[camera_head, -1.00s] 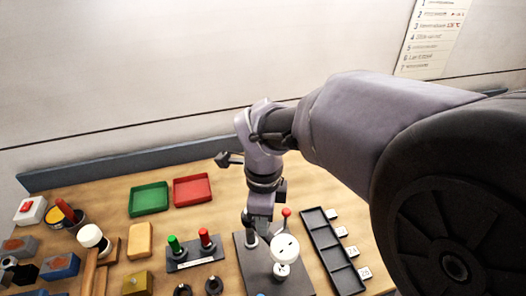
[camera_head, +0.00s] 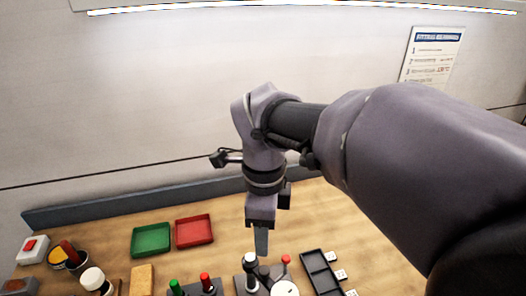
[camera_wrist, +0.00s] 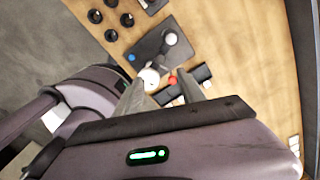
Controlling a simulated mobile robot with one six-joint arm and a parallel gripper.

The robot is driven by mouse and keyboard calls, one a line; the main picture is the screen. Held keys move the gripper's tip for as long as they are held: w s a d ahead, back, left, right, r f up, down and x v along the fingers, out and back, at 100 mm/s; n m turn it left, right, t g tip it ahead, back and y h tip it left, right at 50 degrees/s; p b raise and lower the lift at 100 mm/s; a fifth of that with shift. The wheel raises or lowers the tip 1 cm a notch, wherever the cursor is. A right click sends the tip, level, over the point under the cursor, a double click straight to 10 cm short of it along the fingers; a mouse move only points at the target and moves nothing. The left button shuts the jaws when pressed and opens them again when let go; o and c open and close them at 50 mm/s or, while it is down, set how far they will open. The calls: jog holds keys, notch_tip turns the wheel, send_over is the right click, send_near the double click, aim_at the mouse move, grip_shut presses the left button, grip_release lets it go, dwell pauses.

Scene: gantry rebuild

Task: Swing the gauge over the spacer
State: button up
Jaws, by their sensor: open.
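The gauge (camera_head: 285,289) has a round white dial and is cut by the bottom edge of the head view. It stands on a dark plate beside an upright post (camera_head: 250,263) and a red-knobbed lever (camera_head: 286,259). My gripper (camera_head: 261,251) points down just behind the post. In the wrist view its two fingers (camera_wrist: 161,82) are apart with nothing clamped between them. A white round part and the red knob (camera_wrist: 172,80) show between the fingertips, apparently beyond them. The dark plate (camera_wrist: 147,47) lies above. I cannot single out the spacer.
A green tray (camera_head: 151,240) and a red tray (camera_head: 194,231) lie left. A dark compartment tray (camera_head: 320,272) with white tags is right of the gauge. Green and red handles (camera_head: 205,283) stand left of the plate. Black rings (camera_wrist: 110,35) lie near the plate. The bench's right side is bare.

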notch_tip(320, 180, up, 5)
jog(key=shift+f+p, duration=0.2)
jog(key=shift+p, duration=0.25)
jog(key=s+d+f+n+t+y+b, duration=0.2)
jog(key=s+d+f+n+t+b, duration=0.3)
jog(key=s+d+f+n+b, duration=0.4)
notch_tip(320, 180, down, 4)
jog(key=s+n+b, duration=0.2)
jog(key=n, duration=0.4)
jog(key=shift+s+d+t, duration=0.2)
jog(key=shift+d+t, duration=0.15)
jog(key=shift+t, duration=0.05)
